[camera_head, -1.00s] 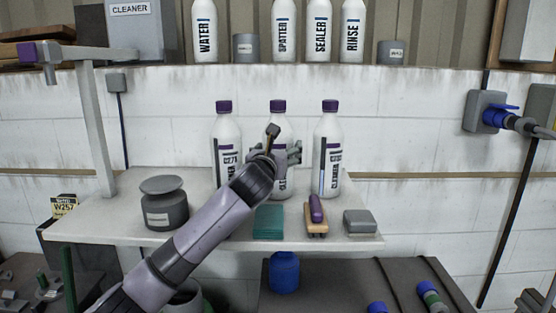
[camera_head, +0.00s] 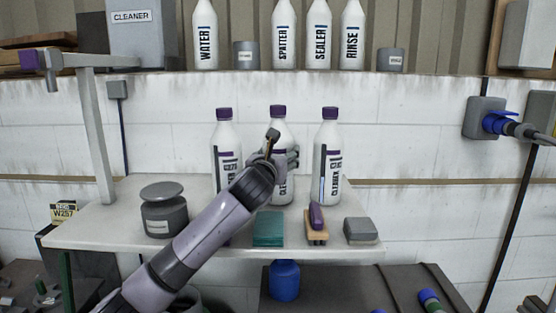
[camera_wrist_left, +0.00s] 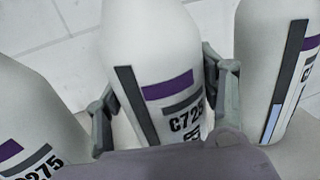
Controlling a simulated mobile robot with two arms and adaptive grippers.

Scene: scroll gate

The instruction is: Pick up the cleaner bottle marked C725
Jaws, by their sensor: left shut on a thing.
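The white bottle marked C725 (camera_wrist_left: 165,75) fills the middle of the wrist view, with a purple and dark striped label. In the head view it is the middle bottle (camera_head: 278,128) of three with purple caps, upright on the shelf. My left gripper (camera_wrist_left: 163,105) is shut on it, one finger on each side of its body. In the head view the left gripper (camera_head: 284,160) covers part of its label. I see no clear gap between its base and the shelf. My right gripper is not in view.
A bottle reading about C275 (camera_wrist_left: 35,125) stands close on the left, and another bottle (camera_head: 328,150) close on the right. A grey pot (camera_head: 164,212), green block (camera_head: 268,228), brush (camera_head: 316,222) and grey block (camera_head: 360,230) sit on the white shelf (camera_head: 110,220).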

